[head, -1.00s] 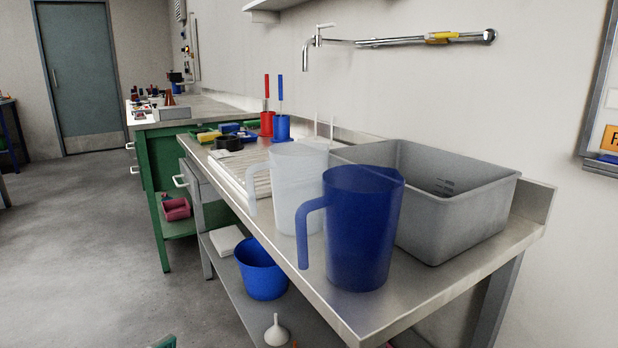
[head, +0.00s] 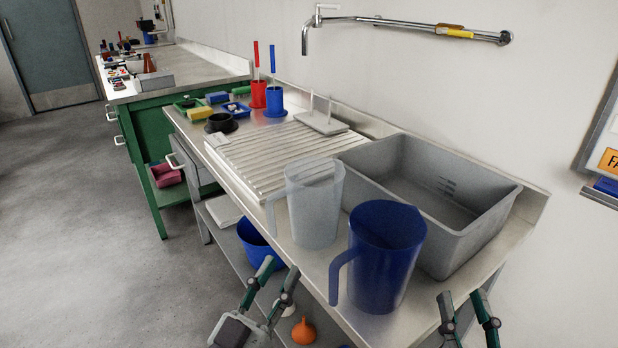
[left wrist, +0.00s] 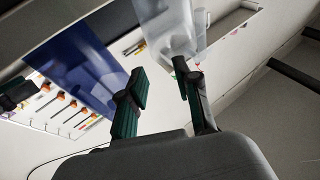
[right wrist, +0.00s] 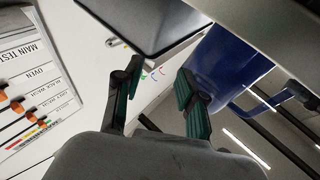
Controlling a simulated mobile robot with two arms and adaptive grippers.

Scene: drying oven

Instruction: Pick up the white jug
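The white jug (head: 316,212) is translucent and stands upright on the metal bench, with its handle (head: 271,213) on the left side. It also shows at the top of the left wrist view (left wrist: 172,28). My left gripper (head: 282,264) is open and empty, in front of the bench edge and lower than the jug, apart from it. My right gripper (head: 467,298) is open and empty at the bench's front right, near the blue jug.
A blue jug (head: 385,258) stands close to the right of the white jug. A grey basin (head: 480,232) is behind both, and a ribbed drainer (head: 262,158) lies further back left. A blue bucket (head: 257,242) and an orange funnel (head: 304,330) are on the lower shelf.

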